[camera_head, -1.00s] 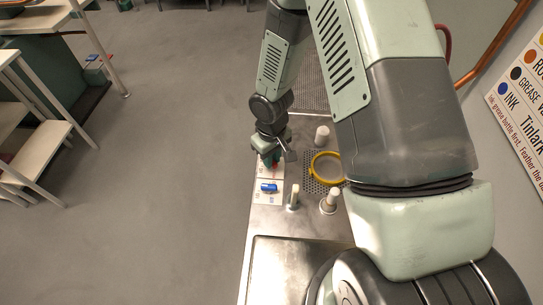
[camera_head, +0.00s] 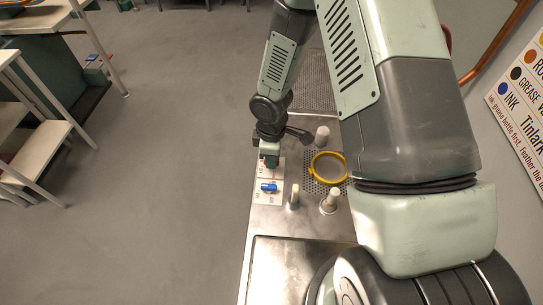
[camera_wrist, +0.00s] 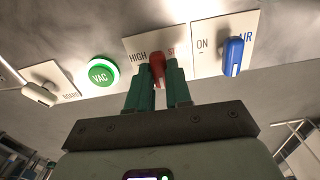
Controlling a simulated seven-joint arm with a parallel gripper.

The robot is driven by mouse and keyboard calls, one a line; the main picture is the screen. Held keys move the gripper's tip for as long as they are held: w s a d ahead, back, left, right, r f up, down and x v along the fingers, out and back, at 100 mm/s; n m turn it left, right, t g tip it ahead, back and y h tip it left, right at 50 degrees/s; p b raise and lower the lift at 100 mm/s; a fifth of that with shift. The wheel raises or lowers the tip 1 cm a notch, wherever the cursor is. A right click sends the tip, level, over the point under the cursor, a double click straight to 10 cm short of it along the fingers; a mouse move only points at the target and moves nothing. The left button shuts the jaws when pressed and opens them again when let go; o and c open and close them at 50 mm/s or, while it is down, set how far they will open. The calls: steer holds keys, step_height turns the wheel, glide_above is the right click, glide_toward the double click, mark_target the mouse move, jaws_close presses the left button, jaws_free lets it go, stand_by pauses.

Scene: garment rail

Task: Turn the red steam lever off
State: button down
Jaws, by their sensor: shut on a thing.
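The red steam lever (camera_wrist: 157,62) stands on a white plate (camera_wrist: 134,46) in the wrist view. The plate reads HIGH left of the lever, with a partly covered word starting ST on the right. My gripper (camera_wrist: 158,78) is shut on the lever, one green finger on each side. The lever's lower part is hidden between the fingers, so its exact setting cannot be told. In the head view my gripper (camera_head: 269,163) is down at the plate beyond the blue lever, and it hides the red lever.
A blue lever (camera_wrist: 234,55) marked ON and AIR sits close on the right in the wrist view. A green VAC button (camera_wrist: 100,75) and a white lever (camera_wrist: 40,93) are on the left. A yellow ring (camera_head: 328,168) and white-topped posts stand nearby on the metal bench (camera_head: 262,222).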

steer(key=shift+n, duration=0.3)
steer(key=c, duration=1)
jaws_free()
steer(key=shift+c, duration=0.2)
step_height(320, 180, up, 11)
